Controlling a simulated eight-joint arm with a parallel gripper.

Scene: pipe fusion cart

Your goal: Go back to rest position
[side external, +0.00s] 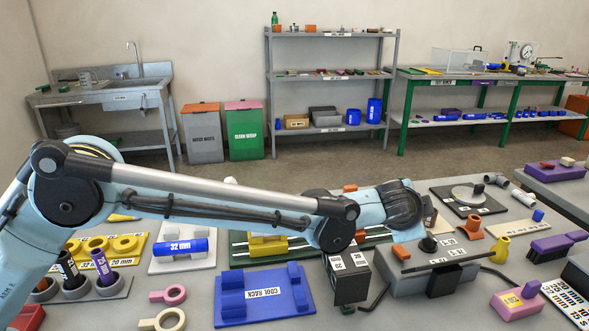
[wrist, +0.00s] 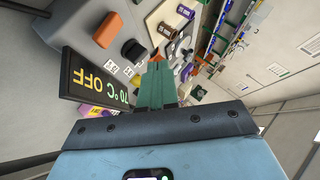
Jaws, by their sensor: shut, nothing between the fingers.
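My gripper shows in the wrist view (wrist: 158,72) as two green fingers pressed together, with nothing between them. In the side view my arm reaches from the left edge across the cart, and its wrist is above the grey heater-like unit (side external: 433,267) right of centre. The fingers cannot be made out there, as my wrist hides them. In the wrist view a dark display (wrist: 95,78) reading "70°C OFF" stands just left of the fingers. I cannot tell the exact gap between them.
A blue cool rack (side external: 264,293), a blue 32 mm pipe (side external: 173,247) and upright pipes (side external: 102,266) lie below my arm. A black block (side external: 347,276) stands below my forearm's end. Orange and yellow fittings (side external: 499,249) are to the right. The air above the cart looks open.

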